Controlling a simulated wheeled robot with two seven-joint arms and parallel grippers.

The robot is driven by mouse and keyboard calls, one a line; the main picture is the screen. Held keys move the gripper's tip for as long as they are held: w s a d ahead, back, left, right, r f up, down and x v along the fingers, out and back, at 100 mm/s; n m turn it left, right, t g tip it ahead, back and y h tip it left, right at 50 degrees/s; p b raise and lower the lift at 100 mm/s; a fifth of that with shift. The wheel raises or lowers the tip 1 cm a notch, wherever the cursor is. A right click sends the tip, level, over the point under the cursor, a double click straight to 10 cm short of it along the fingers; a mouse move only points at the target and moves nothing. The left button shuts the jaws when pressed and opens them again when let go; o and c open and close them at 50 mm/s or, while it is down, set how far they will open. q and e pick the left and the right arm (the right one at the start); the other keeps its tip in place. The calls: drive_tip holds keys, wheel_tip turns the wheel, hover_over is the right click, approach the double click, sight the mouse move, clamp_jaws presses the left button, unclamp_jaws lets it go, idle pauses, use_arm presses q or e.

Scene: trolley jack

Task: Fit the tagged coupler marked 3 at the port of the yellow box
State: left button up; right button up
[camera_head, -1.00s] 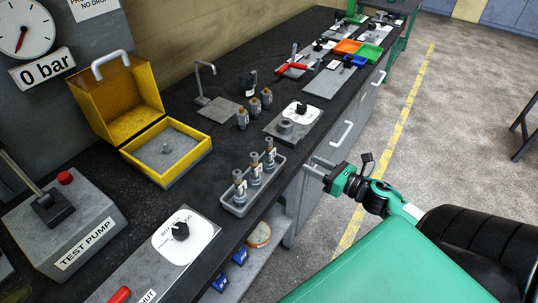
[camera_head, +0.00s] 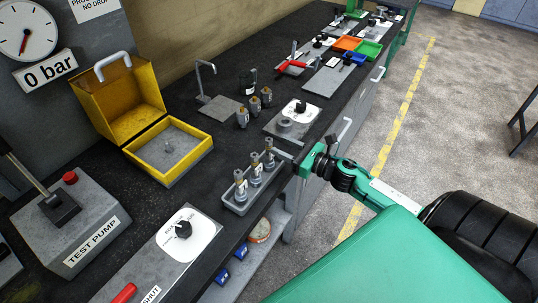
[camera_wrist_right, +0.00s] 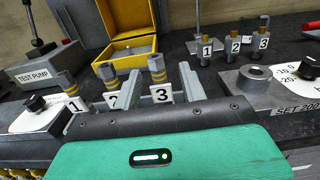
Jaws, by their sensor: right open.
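Three upright couplers with yellow bands stand in a grey tray (camera_head: 233,207) at the bench's front edge. In the right wrist view their tags read 1, 2 and 3. The coupler marked 3 (camera_wrist_right: 157,70) is the one farthest right there, and the far one in the head view (camera_head: 269,153). My right gripper (camera_head: 288,152) is open and empty beside the tray. In the wrist view its fingers show on either side of coupler 3; contact cannot be told. The yellow box (camera_head: 119,100) stands open, with a small port (camera_head: 168,147) in its floor. My left gripper is not in view.
Three more numbered fittings (camera_head: 255,104) stand behind the tray. A grey block with a round socket (camera_head: 285,125) and dial plate lies beyond it. The test pump (camera_head: 80,235) and a valve panel (camera_head: 185,240) are at the left. Bare bench lies between tray and box.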

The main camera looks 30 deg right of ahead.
sight(269, 143)
drive_tip(key=p+x, duration=0.1)
drive_tip(key=x, duration=0.1)
drive_tip(key=p+x, duration=0.1)
drive_tip(key=x, duration=0.1)
drive_tip(key=shift+s+a+f+p, duration=0.1)
drive_tip(key=shift+a+p, duration=0.15)
drive_tip(key=shift+p, duration=0.1)
drive_tip(key=shift+w+a+f, duration=0.15)
drive_tip(key=shift+w+a, duration=0.1)
drive_tip(key=shift+w, duration=0.35)
clamp_jaws()
